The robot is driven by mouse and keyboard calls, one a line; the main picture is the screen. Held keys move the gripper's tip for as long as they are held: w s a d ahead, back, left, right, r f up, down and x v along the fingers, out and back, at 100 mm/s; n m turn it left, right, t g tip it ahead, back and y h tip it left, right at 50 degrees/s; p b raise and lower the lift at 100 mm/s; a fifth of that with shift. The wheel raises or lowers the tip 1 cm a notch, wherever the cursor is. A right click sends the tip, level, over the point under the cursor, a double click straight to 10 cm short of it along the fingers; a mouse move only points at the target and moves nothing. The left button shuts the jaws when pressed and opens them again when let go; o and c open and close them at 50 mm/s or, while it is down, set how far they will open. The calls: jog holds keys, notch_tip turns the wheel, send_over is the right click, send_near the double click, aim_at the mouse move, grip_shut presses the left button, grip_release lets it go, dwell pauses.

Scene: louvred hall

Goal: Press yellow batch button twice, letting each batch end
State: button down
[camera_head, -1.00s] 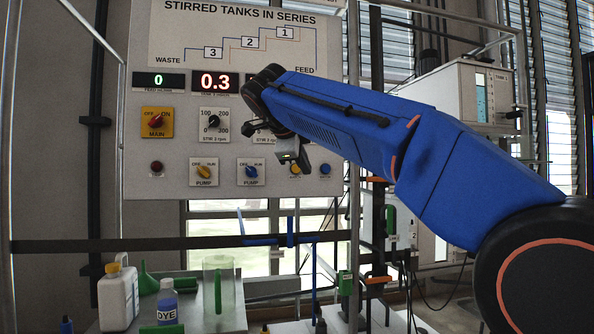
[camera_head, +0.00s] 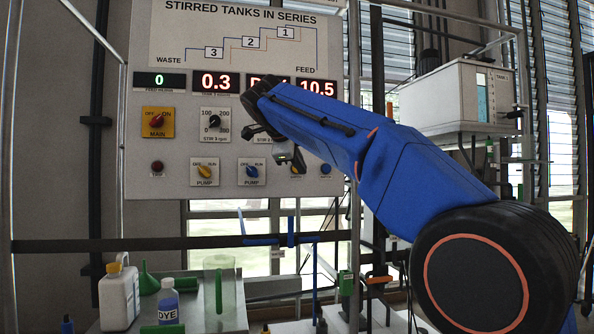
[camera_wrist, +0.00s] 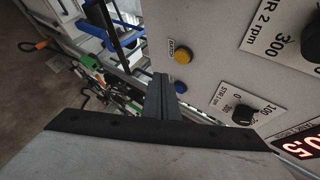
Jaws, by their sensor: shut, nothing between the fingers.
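The yellow batch button (camera_wrist: 182,55) sits on the grey panel in the wrist view, with a small label beside it. In the head view the yellow button (camera_head: 296,169) is at the panel's lower right, mostly hidden by my gripper (camera_head: 292,158). In the wrist view my gripper (camera_wrist: 164,82) is shut and empty. Its tips lie just below and left of the yellow button in the picture; I cannot tell whether they touch the panel. A blue button (camera_wrist: 181,86) is just right of the fingers, and it also shows in the head view (camera_head: 325,169).
Two pump knobs (camera_head: 252,172), a main switch (camera_head: 157,122) and stir dials (camera_head: 214,122) share the panel (camera_head: 170,50). A display (camera_head: 317,89) reads 10.5; the one left of it is partly covered. Pipes, a dye bottle (camera_head: 168,302) and a jug (camera_head: 218,285) are below.

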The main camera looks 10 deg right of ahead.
jog(key=shift+w, duration=1.5)
jog(key=shift+w, duration=0.2)
dwell(0.9)
jog(key=shift+w, duration=0.2)
jog(key=shift+w, duration=0.4)
dwell(0.8)
jog(key=shift+s, duration=0.1)
dwell(0.3)
jog(key=shift+s, duration=0.7)
jog(key=s, duration=0.5)
dwell(0.3)
